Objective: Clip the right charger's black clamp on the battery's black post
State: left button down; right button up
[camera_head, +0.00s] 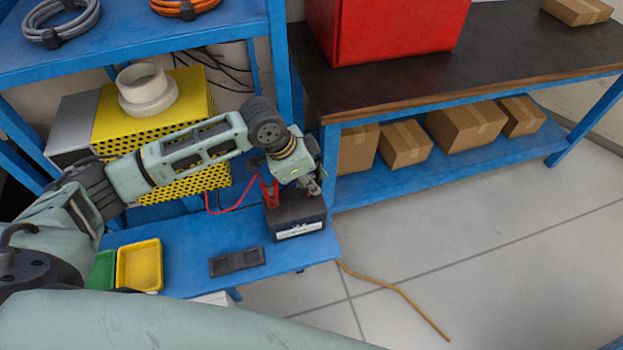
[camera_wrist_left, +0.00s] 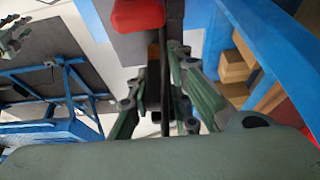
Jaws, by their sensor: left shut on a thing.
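The black battery (camera_head: 296,219), with a white label on its front, stands on the blue bench. A red clamp (camera_head: 270,192) with a red cable is at its top left; a red part (camera_wrist_left: 138,15) also shows in the left wrist view. My left gripper (camera_head: 313,186) is just above the battery's right side. In the left wrist view its green fingers are closed around a narrow black piece (camera_wrist_left: 166,75), apparently the black clamp. The black post is hidden, so contact cannot be told. A pale gripper, probably my right one (camera_wrist_left: 16,36), shows at the wrist view's edge.
A yellow perforated box (camera_head: 190,100) with a white ring on top stands behind my left arm. Yellow (camera_head: 139,266) and green trays and a dark flat piece (camera_head: 237,262) lie on the bench (camera_head: 190,284). A tan cable (camera_head: 395,292) lies on the floor.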

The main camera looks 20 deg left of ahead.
pick_arm(q)
jog(key=shift+f, duration=0.15)
jog(key=c, duration=1.5)
grip_release()
jog(key=shift+c, duration=0.2)
jog(key=v, duration=1.2)
jog(key=shift+w, duration=0.1)
